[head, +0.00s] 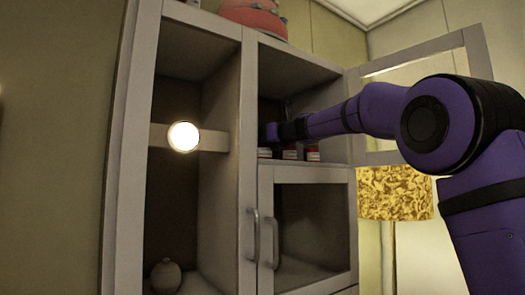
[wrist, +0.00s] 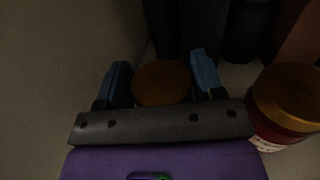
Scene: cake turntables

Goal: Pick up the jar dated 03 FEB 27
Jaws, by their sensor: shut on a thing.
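My gripper (wrist: 160,68) is shut on a jar with an orange-brown lid (wrist: 162,84), one blue finger on each side of it. In the head view my gripper (head: 272,132) reaches into the upper right compartment of the cabinet, just above the shelf. A second jar (wrist: 287,108), with an orange lid, red contents and a white label, stands to the right of the held jar in the wrist view. In the head view several small red jars with pale labels (head: 313,155) line the shelf's front. No date is legible, and the held jar's label is hidden.
Dark upright objects (wrist: 243,30) stand behind the held jar. The cabinet (head: 248,120) has a divider left of my gripper and an open glazed door (head: 478,52) on the right. A round pot (head: 166,277) sits low left. A lamp (head: 394,194) stands right of the cabinet.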

